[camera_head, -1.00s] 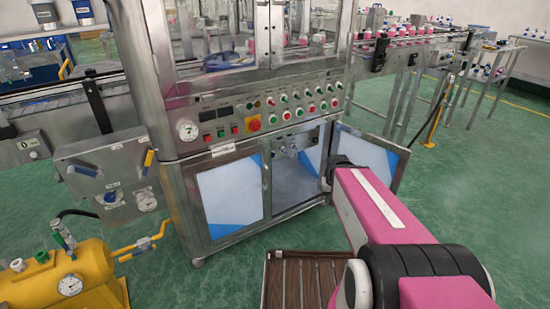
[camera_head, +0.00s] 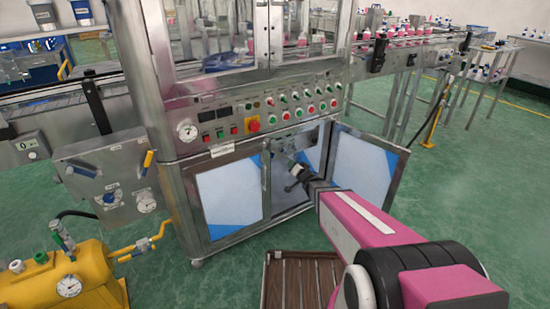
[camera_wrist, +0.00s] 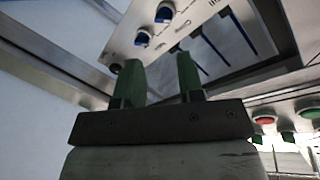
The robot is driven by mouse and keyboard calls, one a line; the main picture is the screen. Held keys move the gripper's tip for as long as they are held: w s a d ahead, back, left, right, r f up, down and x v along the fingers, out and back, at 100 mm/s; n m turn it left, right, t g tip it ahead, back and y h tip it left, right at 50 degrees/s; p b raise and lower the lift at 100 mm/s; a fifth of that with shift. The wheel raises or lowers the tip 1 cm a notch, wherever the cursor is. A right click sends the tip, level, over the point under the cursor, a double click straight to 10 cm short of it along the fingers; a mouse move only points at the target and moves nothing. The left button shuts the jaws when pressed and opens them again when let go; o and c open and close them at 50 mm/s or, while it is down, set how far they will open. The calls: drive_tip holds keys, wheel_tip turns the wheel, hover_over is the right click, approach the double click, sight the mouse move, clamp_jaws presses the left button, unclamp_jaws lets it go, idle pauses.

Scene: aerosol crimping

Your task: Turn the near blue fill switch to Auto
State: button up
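The lower switch appears just beyond the fingertips, without visible contact. In the head view my gripper (camera_head: 297,177) is at the open cabinet bay below the button console, where the switches cannot be made out clearly.
The open right cabinet door (camera_head: 366,170) stands beside my arm. The closed left door (camera_head: 230,195) bounds the bay on the other side. The button console (camera_head: 260,112) overhangs it. A slatted brown platform (camera_head: 290,285) lies on the floor in front.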

sight(274, 156)
drive_tip(key=w+a+y, duration=0.1)
drive_tip(key=w+a, duration=0.1)
drive_tip(key=a, duration=0.1)
drive_tip(key=w+a+y, duration=0.1)
drive_tip(key=w+a, duration=0.2)
drive_tip(key=w+a+y, duration=0.1)
drive_tip(key=w+a, duration=0.2)
drive_tip(key=a, duration=0.1)
drive_tip(key=shift+w+f+n+y, duration=0.2)
drive_tip(key=shift+n+y, duration=0.1)
drive_tip(key=shift+n, duration=0.1)
clamp_jaws()
